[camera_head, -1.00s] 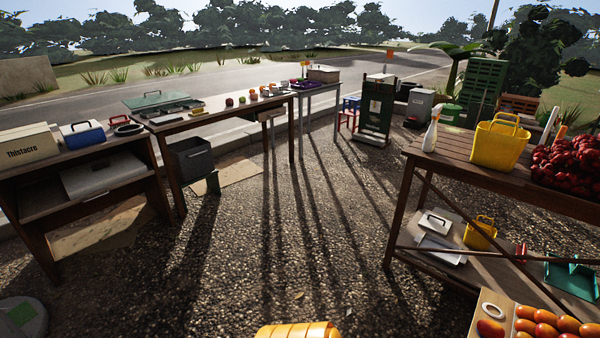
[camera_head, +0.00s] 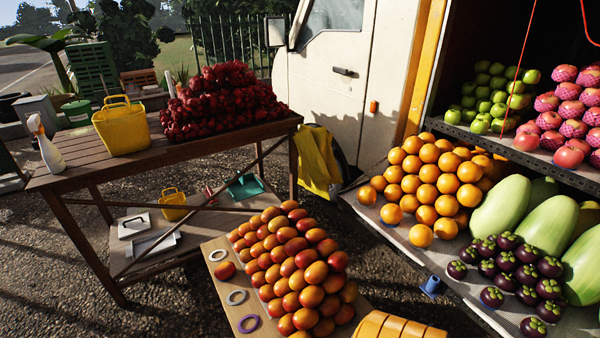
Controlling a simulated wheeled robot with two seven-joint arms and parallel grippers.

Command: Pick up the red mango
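A single red mango (camera_head: 225,270) lies apart from the others on the left part of a wooden board or table top (camera_head: 212,245). Beside it is a large pile of red-orange mangoes (camera_head: 298,265), several of them strongly red. Neither of my grippers shows in the head view.
Rings lie left of the pile, one of them purple (camera_head: 248,323). A wooden table (camera_head: 75,168) at left holds a spray bottle (camera_head: 46,145), yellow basket (camera_head: 122,128) and dark red fruit (camera_head: 220,105). Oranges (camera_head: 428,180), green melons (camera_head: 500,207) and mangosteens (camera_head: 520,270) lie at right. Gravel at lower left is clear.

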